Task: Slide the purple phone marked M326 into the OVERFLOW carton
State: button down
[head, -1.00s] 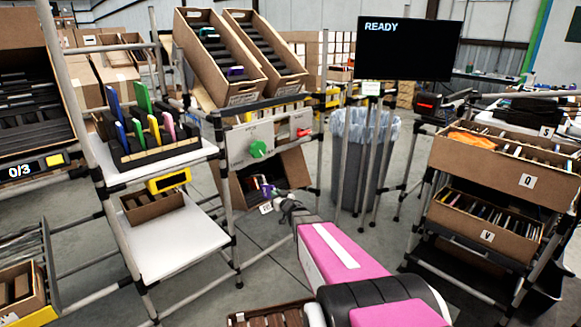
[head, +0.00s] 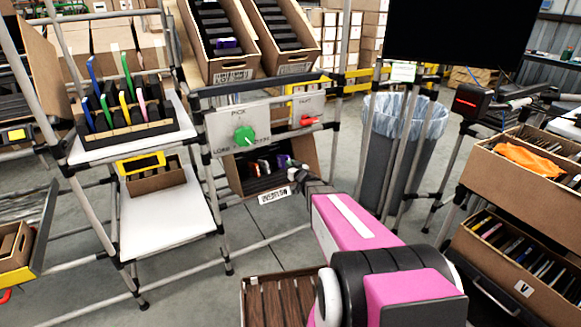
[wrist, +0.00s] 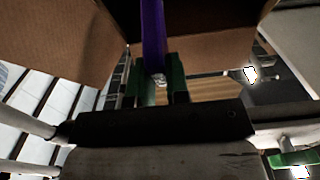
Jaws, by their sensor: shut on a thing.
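My gripper (wrist: 152,92) is shut on the purple phone (wrist: 153,35). Green fingers hold its near end in the wrist view, and its far end runs out of the top. The marking M326 is not legible. In the head view the phone (head: 283,161) shows as a small purple patch by the mouth of the lower tilted carton. That carton (head: 308,155) has a white label that seems to read OVERFLOW, though blurred. My gripper (head: 294,174) is at its right front. In the wrist view, brown carton walls (wrist: 215,40) lie around the phone; its depth inside is unclear.
Two tilted cartons (head: 233,68) stand higher. A lined bin (head: 385,150) is on the right. A phone rack (head: 125,132) is on the left shelf.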

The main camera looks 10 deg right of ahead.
aim_at(283, 165)
jog(key=shift+w+a+f, duration=0.2)
jog(key=shift+w+f, duration=0.15)
jog(key=shift+w, duration=0.2)
jog(key=shift+w+a+f, duration=0.15)
jog(key=shift+w+f, duration=0.2)
jog(key=shift+w, duration=0.15)
jog(key=shift+s+f, duration=0.1)
jog(key=shift+f, duration=0.05)
jog(key=shift+f, duration=0.25)
jog(key=shift+w+a+f, duration=0.15)
jog(key=shift+w+f, duration=0.1)
jog(key=shift+w, duration=0.35)
dwell(0.4)
jog(key=shift+w+a+f, duration=0.15)
jog(key=shift+w+f, duration=0.1)
jog(key=shift+w, duration=0.2)
jog(key=shift+w+a+f, duration=0.15)
jog(key=shift+w+f, duration=0.05)
jog(key=shift+w, duration=0.25)
jog(key=shift+w+a+f, duration=0.1)
jog(key=shift+w+f, duration=0.05)
jog(key=shift+w, duration=0.15)
jog(key=shift+w+a+f, duration=0.15)
jog(key=shift+w+f, duration=0.1)
jog(key=shift+w, duration=0.2)
jog(key=shift+w+a+f, duration=0.15)
jog(key=shift+w+f, duration=0.05)
jog(key=shift+w, duration=0.25)
